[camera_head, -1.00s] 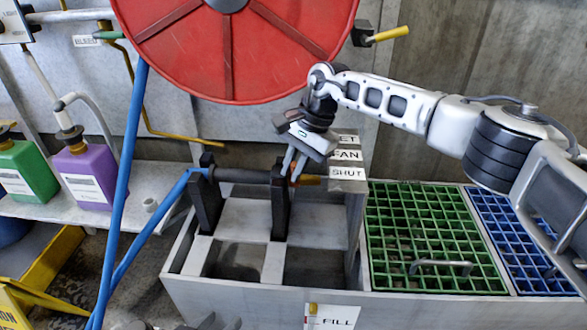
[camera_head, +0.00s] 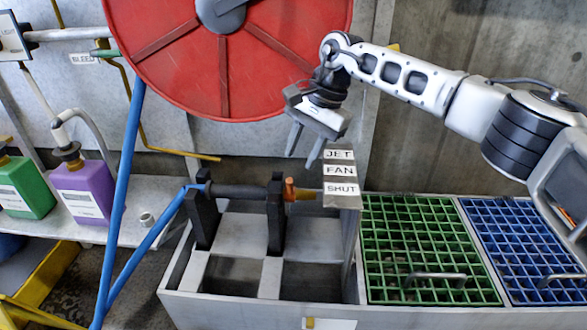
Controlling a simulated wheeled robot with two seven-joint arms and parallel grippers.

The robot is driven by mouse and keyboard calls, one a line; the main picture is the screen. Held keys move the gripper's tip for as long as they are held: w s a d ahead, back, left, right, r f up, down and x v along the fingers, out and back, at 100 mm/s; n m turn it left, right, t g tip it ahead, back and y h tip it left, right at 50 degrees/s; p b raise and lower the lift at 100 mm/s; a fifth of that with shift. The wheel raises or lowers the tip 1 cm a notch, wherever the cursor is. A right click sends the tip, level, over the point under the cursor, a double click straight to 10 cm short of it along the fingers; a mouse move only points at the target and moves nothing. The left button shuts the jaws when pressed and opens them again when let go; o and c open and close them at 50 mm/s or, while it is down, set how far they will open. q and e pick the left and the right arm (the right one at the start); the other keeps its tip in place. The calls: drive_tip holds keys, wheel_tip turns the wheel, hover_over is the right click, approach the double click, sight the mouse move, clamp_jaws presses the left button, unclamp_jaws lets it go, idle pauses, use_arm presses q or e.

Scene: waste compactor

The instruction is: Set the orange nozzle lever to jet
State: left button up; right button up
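The orange nozzle lever (camera_head: 290,187) is a small orange piece on the nozzle (camera_head: 240,191), just right of the right black bracket. A brass-coloured tip (camera_head: 305,195) extends right beside the SHUT label (camera_head: 341,189). The FAN label (camera_head: 339,171) and JET label (camera_head: 339,154) are stacked above it. The lever's exact setting is too small to tell. My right gripper (camera_head: 302,158) is open and empty above the lever, its fingers apart and pointing down, clear of it. My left gripper is not in view.
A large red reel (camera_head: 190,75) hangs behind, close to my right gripper. Black brackets (camera_head: 276,215) hold the nozzle over a grey trough (camera_head: 175,283). Green (camera_head: 425,230) and blue (camera_head: 515,235) grates lie to the right.

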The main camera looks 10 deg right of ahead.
drive_tip(key=p+v, duration=0.1)
drive_tip(key=v, duration=0.6)
drive_tip(key=shift+r, duration=0.2)
drive_tip(key=shift+d, duration=0.1)
